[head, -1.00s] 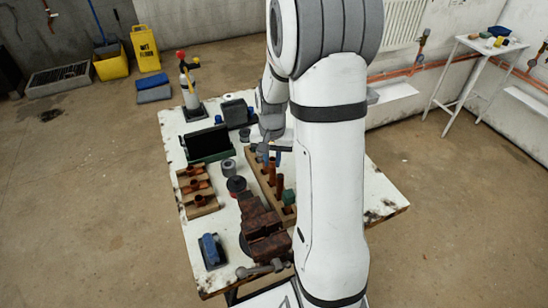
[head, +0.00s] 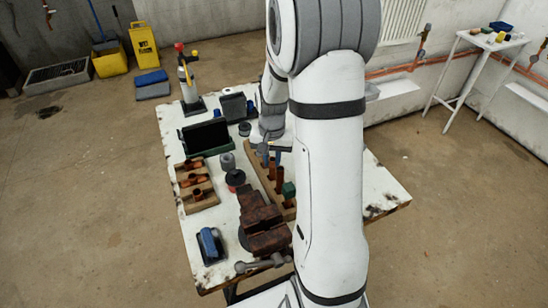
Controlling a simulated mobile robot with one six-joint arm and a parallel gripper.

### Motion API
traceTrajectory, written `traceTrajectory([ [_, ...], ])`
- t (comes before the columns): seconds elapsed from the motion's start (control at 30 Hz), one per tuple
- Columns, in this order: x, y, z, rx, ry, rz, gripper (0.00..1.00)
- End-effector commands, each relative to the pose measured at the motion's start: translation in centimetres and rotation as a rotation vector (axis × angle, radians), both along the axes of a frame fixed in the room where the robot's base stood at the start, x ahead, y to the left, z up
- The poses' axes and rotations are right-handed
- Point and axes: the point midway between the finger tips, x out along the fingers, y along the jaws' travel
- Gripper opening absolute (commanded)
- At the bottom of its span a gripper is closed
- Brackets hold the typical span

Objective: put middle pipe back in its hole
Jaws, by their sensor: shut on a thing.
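The wooden pipe block (head: 289,212) lies along the middle of the table, partly hidden by my arm. Copper pipes stand upright in or over it; one pipe (head: 279,184) shows clearly, and a green-topped piece (head: 289,190) stands at its near end. My gripper (head: 270,155) is low over the far part of the block, pointing down. It is shut on a copper pipe (head: 272,171), seemingly the middle pipe, whose upper part is between the fingers. The pipe's lower end and its hole are hard to make out, so I cannot tell whether it is in the hole.
A rusty vise (head: 262,228) stands near the block. A wooden rack of copper fittings (head: 196,184), a dark green tray (head: 206,138) and a blue tool (head: 210,245) are to the left. A bottle-like torch (head: 188,90) stands at the back corner. The table's right side (head: 382,190) is clear.

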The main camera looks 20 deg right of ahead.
Motion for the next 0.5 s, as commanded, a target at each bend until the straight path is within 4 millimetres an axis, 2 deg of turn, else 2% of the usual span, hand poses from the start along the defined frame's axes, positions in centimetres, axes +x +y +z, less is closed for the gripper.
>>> traceTrajectory([
  [0.3, 0.01, 0.01, -0.24, 0.0, 0.0, 0.0, 0.01],
  [0.33, 0.01, 0.01, -0.23, 0.0, 0.0, 0.0, 0.21],
  [0.5, 0.0, 0.01, -0.23, 0.0, 0.0, 0.0, 0.35],
])
